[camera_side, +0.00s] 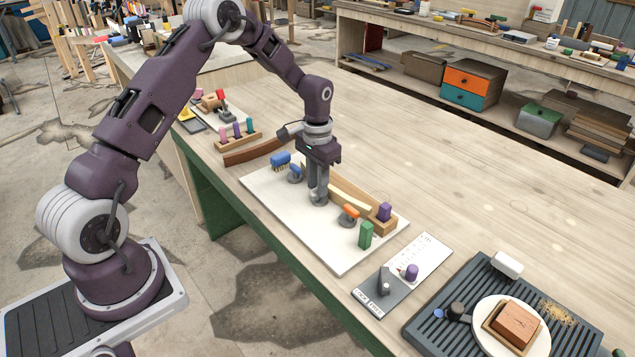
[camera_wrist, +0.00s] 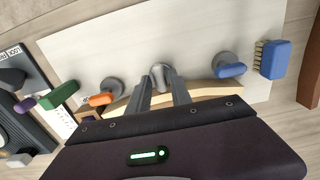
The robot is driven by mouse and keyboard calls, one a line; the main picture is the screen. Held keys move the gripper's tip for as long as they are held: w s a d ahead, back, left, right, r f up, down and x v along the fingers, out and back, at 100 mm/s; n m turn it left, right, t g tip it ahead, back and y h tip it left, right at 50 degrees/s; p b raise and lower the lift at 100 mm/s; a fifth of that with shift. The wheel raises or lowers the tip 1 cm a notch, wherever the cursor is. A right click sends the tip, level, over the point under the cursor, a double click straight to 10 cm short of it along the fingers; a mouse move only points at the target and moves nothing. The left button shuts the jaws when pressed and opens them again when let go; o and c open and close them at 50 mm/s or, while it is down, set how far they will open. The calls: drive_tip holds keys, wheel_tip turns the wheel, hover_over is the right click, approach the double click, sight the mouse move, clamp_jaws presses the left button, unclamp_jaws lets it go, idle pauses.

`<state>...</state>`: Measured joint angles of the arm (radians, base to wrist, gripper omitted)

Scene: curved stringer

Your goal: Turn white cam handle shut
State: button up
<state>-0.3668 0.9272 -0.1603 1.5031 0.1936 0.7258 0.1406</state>
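A white board (camera_side: 290,205) on the bench carries a wooden form with a pale curved strip (camera_side: 349,199) along it. Cam clamps stand along the strip: one with a blue handle (camera_side: 295,173) and one with an orange handle (camera_side: 350,211). Between them is a middle cam (camera_wrist: 162,76), pale grey in the wrist view; its white handle is hard to make out. My gripper (camera_side: 318,196) points down over this middle cam. In the wrist view my gripper (camera_wrist: 162,84) has its fingers apart, one on each side of the cam, with no clear contact.
A blue brush (camera_side: 281,160) lies at the board's far left end. A green block (camera_side: 366,235) and a purple piece (camera_side: 384,211) stand at its right end. A slatted dark tray (camera_side: 445,300) is at front right.

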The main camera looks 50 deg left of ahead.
wheel_tip(320, 180, up, 7)
drive_tip(key=shift+r, duration=0.1)
idle(0.3)
drive_tip(key=s+d+r+t+y, duration=0.1)
drive_tip(key=s+d+r, duration=0.35)
drive_tip(key=r, duration=0.35)
drive_tip(key=s+d+r+t, duration=0.1)
drive_tip(key=s+d+r, duration=0.2)
drive_tip(key=s+r, duration=0.4)
drive_tip(key=s+d+r+t, duration=0.1)
drive_tip(key=s+d+r, duration=0.1)
drive_tip(key=s, duration=0.7)
drive_tip(key=s+d+r+t+h, duration=0.1)
drive_tip(key=s+d+t, duration=0.1)
drive_tip(key=s, duration=0.8)
drive_tip(key=shift+d+r+t, duration=0.3)
drive_tip(key=shift+d+r, duration=0.05)
drive_tip(key=shift+d, duration=0.25)
